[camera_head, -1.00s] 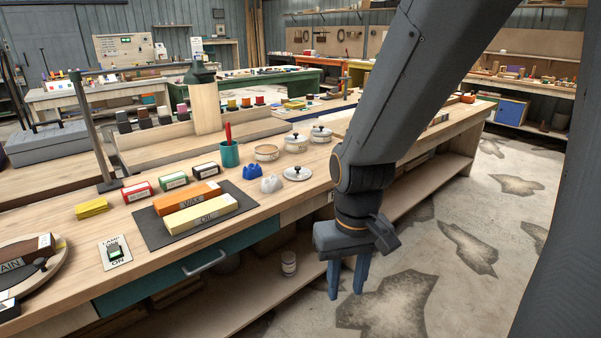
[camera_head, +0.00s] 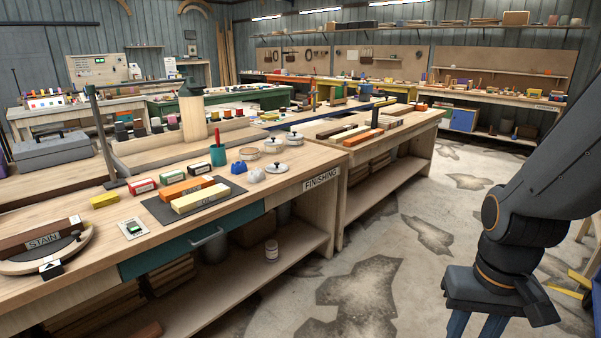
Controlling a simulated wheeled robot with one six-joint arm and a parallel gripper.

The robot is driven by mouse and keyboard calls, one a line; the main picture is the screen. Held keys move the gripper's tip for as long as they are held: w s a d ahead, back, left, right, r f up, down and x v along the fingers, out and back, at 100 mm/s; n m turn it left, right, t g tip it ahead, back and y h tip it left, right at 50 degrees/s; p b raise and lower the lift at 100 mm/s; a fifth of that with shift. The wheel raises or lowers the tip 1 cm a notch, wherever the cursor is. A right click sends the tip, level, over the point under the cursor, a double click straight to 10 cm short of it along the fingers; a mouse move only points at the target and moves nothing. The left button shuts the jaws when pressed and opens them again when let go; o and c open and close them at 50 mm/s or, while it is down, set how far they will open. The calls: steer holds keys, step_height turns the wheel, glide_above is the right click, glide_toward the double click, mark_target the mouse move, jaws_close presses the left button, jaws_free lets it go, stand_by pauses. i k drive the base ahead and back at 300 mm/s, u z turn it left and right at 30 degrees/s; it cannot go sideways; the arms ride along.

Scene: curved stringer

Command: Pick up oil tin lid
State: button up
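A loose pale lid with a dark knob (camera_head: 277,169) lies on the finishing bench (camera_head: 232,228), next to a white lump and a blue lump. Behind it stand an open round tin (camera_head: 249,154) and two lidded tins, one (camera_head: 273,147) beside the other (camera_head: 295,139). I cannot read labels on the tins or the lid, so I cannot tell which belongs to oil. My gripper (camera_head: 477,326) is at the lower right, over the floor and well away from the bench. Its blue fingers stand apart with nothing seen between them; their tips are cut off by the frame's bottom edge.
A teal cup (camera_head: 218,155) with a red tool stands left of the tins. A dark mat (camera_head: 157,211) carries orange and yellow blocks. A second bench (camera_head: 408,140) adjoins on the right. The concrete floor (camera_head: 390,275) between bench and gripper is open.

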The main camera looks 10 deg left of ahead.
mark_target(276, 168)
steer(key=z, duration=0.05)
steer(key=i, duration=2.6)
steer(key=u, duration=1.55)
steer(key=i, duration=1)
steer(key=u, duration=1)
